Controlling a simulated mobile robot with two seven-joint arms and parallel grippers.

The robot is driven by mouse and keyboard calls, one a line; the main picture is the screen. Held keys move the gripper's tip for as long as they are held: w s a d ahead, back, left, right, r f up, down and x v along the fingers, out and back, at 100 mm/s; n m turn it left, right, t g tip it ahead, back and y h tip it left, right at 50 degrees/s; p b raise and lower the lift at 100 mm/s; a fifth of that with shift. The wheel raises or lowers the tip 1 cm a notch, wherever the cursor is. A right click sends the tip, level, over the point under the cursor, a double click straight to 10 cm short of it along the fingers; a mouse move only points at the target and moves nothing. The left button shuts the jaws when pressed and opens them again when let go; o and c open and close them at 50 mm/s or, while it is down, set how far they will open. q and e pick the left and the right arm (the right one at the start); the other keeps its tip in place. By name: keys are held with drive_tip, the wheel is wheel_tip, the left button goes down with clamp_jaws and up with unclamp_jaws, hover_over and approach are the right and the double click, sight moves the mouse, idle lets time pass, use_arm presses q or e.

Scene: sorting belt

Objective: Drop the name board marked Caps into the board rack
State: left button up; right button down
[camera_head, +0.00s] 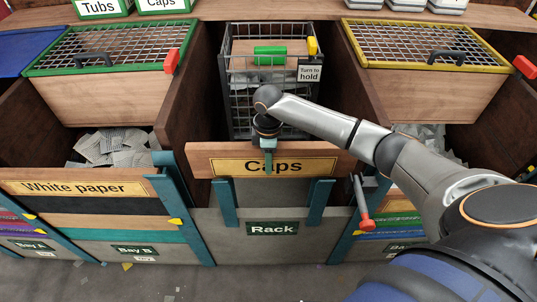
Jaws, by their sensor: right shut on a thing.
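The Caps name board (310,166) is a long wooden plank with a yellow plate, held level across the middle bay. My right gripper (268,160) is shut on the middle of its top edge, and a finger overlaps the plate. The board rack (272,245) is the grey front panel marked Rack, with two teal uprights (229,204) and (319,204). The board's lower edge overlaps the tops of both uprights. I cannot tell whether it sits in their slots or in front of them. My left gripper is not in view.
A wire cage (234,100) with a green-handled thing and a "Turn to hold" sign stands behind the board. The White paper board (40,188) sits in the left bay's uprights. A red-ended lever (364,205) stands right of the rack. Mesh-lidded bins flank the bay.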

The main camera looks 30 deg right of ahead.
wheel_tip(320, 180, down, 21)
drive_tip(key=b, duration=1.1)
drive_tip(key=shift+b, duration=0.35)
drive_tip(key=shift+w+f+b, duration=0.1)
drive_tip(key=shift+f+b, duration=0.25)
drive_tip(key=shift+f, duration=0.25)
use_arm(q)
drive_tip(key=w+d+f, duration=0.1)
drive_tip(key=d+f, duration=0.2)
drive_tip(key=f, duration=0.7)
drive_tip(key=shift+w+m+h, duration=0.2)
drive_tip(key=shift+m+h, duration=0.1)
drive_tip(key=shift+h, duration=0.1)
use_arm(e)
drive_tip(key=shift+f, duration=0.1)
